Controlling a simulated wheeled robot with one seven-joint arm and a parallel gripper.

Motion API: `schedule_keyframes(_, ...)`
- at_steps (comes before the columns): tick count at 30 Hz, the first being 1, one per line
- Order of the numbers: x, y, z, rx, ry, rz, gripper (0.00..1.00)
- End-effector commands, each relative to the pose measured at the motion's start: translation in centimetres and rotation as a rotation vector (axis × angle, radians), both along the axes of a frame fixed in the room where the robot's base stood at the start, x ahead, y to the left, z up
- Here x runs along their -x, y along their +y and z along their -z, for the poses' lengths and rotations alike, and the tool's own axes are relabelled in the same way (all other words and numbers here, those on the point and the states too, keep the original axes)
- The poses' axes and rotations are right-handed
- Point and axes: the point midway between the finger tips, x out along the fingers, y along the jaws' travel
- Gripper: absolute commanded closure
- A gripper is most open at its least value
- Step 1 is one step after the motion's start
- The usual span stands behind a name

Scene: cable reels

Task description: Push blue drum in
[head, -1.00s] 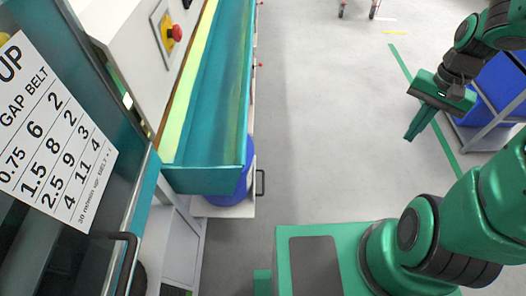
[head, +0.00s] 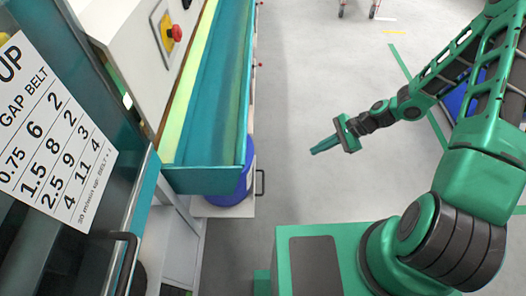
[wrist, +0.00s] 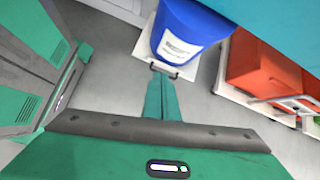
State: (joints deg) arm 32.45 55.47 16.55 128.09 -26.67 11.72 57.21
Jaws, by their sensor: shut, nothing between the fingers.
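The blue drum (head: 240,186) stands on a pale pull-out board (head: 225,210) under the end of the teal trough, which hides most of it in the head view. The board has a dark handle (head: 262,183) at its outer edge. In the wrist view the blue drum (wrist: 187,32) shows a white label, and the handle (wrist: 163,69) is just past my fingertips in the picture. My gripper (head: 314,151) is shut and empty, pointing left toward the drum. In the head view it is apart from the handle, with floor between them.
The teal trough (head: 205,180) overhangs the drum. A machine panel with a red button (head: 177,33) stands on the left. The wrist view shows red containers (wrist: 257,70) on a white board to the right. Grey floor (head: 310,80) is clear ahead.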

Motion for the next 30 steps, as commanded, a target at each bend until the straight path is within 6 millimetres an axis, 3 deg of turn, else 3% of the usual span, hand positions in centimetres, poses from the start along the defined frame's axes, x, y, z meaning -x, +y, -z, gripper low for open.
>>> schedule_keyframes(3,-0.8,2.9,2.1,-0.111,0.052,0.116,1.0)
schedule_keyframes(9,-2.2,6.4,4.0,-0.254,0.123,0.281,1.0)
schedule_keyframes(20,-3.3,8.8,5.1,-0.333,0.166,0.372,1.0)
schedule_keyframes(30,-4.3,13.7,8.0,-0.331,0.165,0.368,1.0)
